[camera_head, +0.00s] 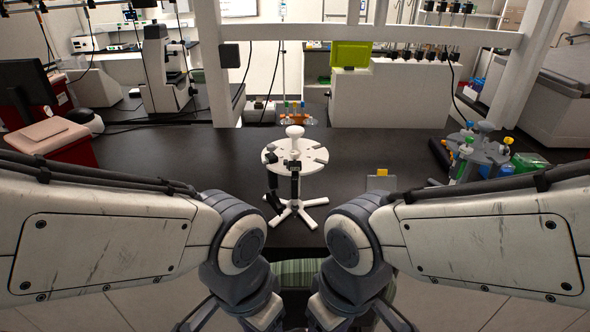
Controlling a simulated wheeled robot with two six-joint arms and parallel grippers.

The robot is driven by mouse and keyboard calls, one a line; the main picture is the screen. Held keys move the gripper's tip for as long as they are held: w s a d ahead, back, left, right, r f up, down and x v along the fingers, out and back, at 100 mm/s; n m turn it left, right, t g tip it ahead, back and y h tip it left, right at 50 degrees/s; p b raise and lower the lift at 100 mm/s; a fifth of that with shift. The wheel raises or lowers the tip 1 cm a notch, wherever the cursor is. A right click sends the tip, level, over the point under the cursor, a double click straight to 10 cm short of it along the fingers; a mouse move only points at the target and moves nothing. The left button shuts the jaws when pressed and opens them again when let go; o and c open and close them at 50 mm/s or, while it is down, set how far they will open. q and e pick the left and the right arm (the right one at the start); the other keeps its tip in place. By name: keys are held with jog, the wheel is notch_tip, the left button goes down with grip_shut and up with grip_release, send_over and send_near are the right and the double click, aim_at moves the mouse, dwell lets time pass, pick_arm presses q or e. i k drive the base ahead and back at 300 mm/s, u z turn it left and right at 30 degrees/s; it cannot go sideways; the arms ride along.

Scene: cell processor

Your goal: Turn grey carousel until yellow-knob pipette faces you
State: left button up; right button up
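The grey carousel (492,153) stands on the dark bench at the right, with a pale round knob (486,127) on top. Several pipettes with coloured knobs hang around its rim. The pipette bodies are too small to tell apart clearly. My two arms come in from the left and right and fold down at bottom centre. Both gripper fingertips lie outside the clear view.
A white carousel (313,158) with black pipettes stands at bench centre. A small grey box with a yellow top (381,181) sits between the white and grey carousels. A green object (528,162) lies right of the grey carousel.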

aim_at(484, 151)
jog(key=z, duration=2.25)
jog(key=i, duration=2.9)
jog(key=u, duration=3.4)
